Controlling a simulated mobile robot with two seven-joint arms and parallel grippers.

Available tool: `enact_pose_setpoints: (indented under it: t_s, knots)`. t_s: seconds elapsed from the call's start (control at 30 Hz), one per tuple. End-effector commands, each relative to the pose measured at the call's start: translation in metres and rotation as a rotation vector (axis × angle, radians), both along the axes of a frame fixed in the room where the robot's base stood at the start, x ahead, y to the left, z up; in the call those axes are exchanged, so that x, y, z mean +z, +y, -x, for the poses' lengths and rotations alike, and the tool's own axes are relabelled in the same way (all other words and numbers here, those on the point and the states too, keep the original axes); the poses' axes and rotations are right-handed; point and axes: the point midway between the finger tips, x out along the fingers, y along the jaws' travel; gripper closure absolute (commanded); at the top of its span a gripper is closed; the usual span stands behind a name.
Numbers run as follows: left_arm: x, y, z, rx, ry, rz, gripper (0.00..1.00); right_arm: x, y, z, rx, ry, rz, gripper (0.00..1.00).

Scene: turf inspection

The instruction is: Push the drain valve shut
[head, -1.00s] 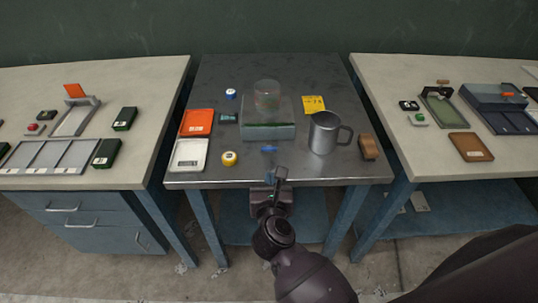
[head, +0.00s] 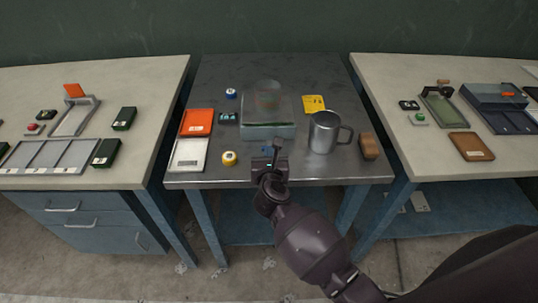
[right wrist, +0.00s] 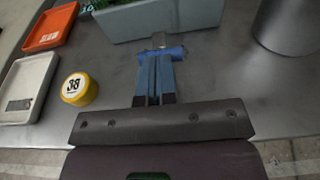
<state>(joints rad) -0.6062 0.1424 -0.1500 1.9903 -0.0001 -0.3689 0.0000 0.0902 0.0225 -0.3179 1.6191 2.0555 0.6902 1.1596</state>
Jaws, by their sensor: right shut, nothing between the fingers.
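The drain valve's blue handle (right wrist: 178,51) lies crosswise in the right wrist view, below a small clear spout (right wrist: 159,39) on the front of a grey turf box (head: 268,132). In the head view the handle (head: 266,149) is mostly hidden by my right gripper (head: 276,147). In the right wrist view my right gripper (right wrist: 156,62) is shut and empty, its fingertips at the handle. They seem to touch it, but I cannot tell for certain. My left gripper is not in view.
A clear cylinder (head: 267,95) stands on the turf box. A steel mug (head: 323,132) and brown block (head: 368,147) are to the right. A yellow round weight (head: 229,158), white scale (head: 188,155) and orange tray (head: 197,122) are left. Bare metal table surrounds the valve.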

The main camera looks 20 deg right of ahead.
Motion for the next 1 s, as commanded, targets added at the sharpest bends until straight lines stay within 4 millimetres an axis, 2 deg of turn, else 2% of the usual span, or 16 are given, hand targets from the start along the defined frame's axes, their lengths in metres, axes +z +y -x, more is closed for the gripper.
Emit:
enact_pose_setpoints:
  t_s: [0.23,0.5,0.6,1.0]
  knots:
    - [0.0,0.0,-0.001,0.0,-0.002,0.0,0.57,0.0,-0.001,-0.003,0.0,-0.001,0.001,1.0]
    - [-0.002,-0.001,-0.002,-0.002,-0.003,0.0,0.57,0.0,-0.01,-0.036,-0.001,-0.001,0.001,1.0]
    - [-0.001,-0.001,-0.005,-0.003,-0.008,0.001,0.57,0.0,-0.012,-0.041,-0.001,0.0,0.001,1.0]
    - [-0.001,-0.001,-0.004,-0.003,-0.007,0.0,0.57,0.003,-0.013,-0.042,-0.001,-0.005,0.001,1.0]
